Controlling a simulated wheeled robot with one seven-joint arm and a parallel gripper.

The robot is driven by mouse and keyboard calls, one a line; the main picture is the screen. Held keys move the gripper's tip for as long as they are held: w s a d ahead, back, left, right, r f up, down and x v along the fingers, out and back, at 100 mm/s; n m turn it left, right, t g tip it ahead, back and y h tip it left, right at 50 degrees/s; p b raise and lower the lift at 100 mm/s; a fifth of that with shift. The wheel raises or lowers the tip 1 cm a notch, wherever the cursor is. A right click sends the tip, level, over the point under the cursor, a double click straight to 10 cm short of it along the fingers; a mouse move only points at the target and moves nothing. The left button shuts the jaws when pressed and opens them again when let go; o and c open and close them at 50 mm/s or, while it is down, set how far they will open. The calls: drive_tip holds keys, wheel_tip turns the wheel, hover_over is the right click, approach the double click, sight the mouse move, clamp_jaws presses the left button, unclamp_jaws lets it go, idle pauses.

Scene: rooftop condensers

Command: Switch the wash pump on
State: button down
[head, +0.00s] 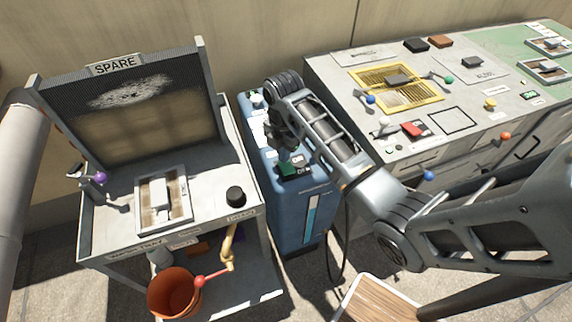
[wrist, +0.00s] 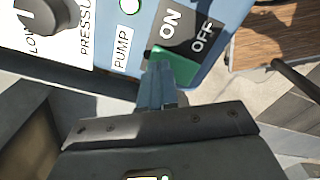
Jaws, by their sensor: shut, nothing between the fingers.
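The wash pump is a blue cabinet (head: 318,205) between the trolley and the bench in the head view. On its top is a green switch (head: 288,170) next to a dark ON/OFF plate (head: 300,162). In the wrist view, the plate (wrist: 185,35) reads ON and OFF beside the green switch (wrist: 183,77). My gripper (head: 285,152) is above this switch, fingers shut and empty. In the wrist view the fingertips (wrist: 157,68) overlap the switch's ON end; I cannot tell whether they touch it. They partly hide the switch. A round green-rimmed indicator (wrist: 129,5) sits beside the PUMP label.
A grey trolley (head: 105,235) with a SPARE panel stands left, with an orange bucket (head: 174,292) below. A grey bench (head: 345,92) with levers and switches stands right, under my arm. A dark knob (wrist: 37,17) is on the pump's panel. A wooden stool (head: 378,303) is in front.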

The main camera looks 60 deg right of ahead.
wheel_tip(320, 180, up, 6)
drive_tip(key=p, duration=0.6)
idle(0.6)
drive_tip(key=s+a+f+m+t, duration=0.2)
drive_tip(key=a+m+t, duration=0.1)
drive_tip(key=a, duration=0.7)
drive_tip(key=s+a+f+m+t, duration=0.2)
drive_tip(key=a+f+m+t, duration=0.1)
drive_tip(key=a, duration=0.6)
drive_tip(key=s+a+r+m+t, duration=0.35)
drive_tip(key=s+a+m, duration=0.2)
drive_tip(key=s, duration=0.35)
drive_tip(key=s+d+r+m+t, duration=0.1)
drive_tip(key=s+r+m+t, duration=0.1)
drive_tip(key=s+r, duration=0.6)
drive_tip(key=s+d+r+m+t+b, duration=0.1)
drive_tip(key=s+d+r+m+t, duration=0.1)
drive_tip(key=s+r, duration=0.7)
wheel_tip(320, 180, up, 5)
drive_tip(key=shift+s+d+f+m+t, duration=0.1)
drive_tip(key=shift+s+d+m+t, duration=0.2)
drive_tip(key=shift+m+t, duration=0.5)
